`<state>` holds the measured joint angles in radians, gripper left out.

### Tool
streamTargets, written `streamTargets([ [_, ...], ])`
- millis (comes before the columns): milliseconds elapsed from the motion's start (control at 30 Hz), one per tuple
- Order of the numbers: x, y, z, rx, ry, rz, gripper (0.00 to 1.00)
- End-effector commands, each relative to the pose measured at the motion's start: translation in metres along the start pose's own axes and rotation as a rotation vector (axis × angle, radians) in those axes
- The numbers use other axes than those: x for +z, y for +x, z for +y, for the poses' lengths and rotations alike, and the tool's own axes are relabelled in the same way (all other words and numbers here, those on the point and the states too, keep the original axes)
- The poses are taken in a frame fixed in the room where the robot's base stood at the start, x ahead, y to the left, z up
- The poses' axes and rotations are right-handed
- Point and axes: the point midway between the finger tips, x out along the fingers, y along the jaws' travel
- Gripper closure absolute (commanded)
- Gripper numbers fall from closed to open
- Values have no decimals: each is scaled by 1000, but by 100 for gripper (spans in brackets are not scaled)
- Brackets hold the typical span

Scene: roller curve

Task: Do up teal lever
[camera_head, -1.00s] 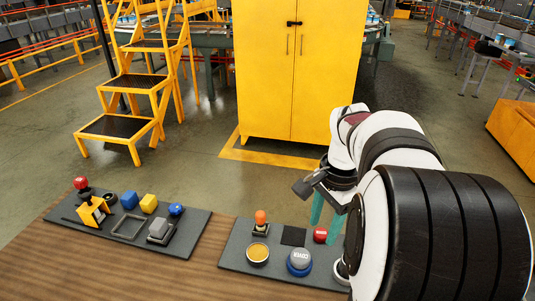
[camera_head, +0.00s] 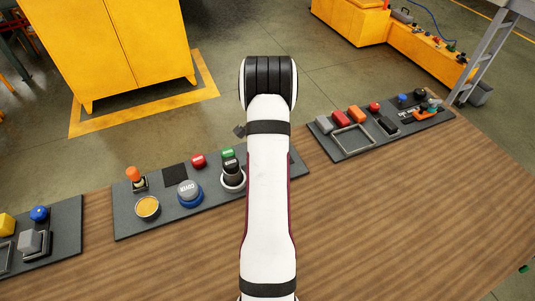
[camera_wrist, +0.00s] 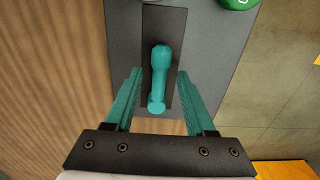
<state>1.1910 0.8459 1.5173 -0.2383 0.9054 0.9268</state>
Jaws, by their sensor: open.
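In the wrist view, the teal lever (camera_wrist: 158,75) stands on a dark slotted base plate (camera_wrist: 181,22) on a grey panel. Its rounded knob points toward the bottom of the picture. My gripper (camera_wrist: 159,78) is open, with one teal finger on each side of the lever and a gap visible on both sides. I cannot tell how the finger height compares with the knob.
A green button (camera_wrist: 238,3) sits near the lever. In the head view, the middle panel (camera_head: 130,222) also carries a red button (camera_head: 198,160), a blue-ringed grey button (camera_head: 189,193) and an orange knob (camera_head: 133,174). Another crowded panel (camera_head: 318,140) lies right. The front wooden tabletop (camera_head: 390,220) is clear.

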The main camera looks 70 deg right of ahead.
Motion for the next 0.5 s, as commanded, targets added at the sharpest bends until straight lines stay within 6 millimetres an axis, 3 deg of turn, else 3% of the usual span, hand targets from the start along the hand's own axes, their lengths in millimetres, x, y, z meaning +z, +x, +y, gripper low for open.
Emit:
streamTargets([
  [333,0,6,0,0,0,0,47],
  [500,0,5,0,0,0,0,77],
])
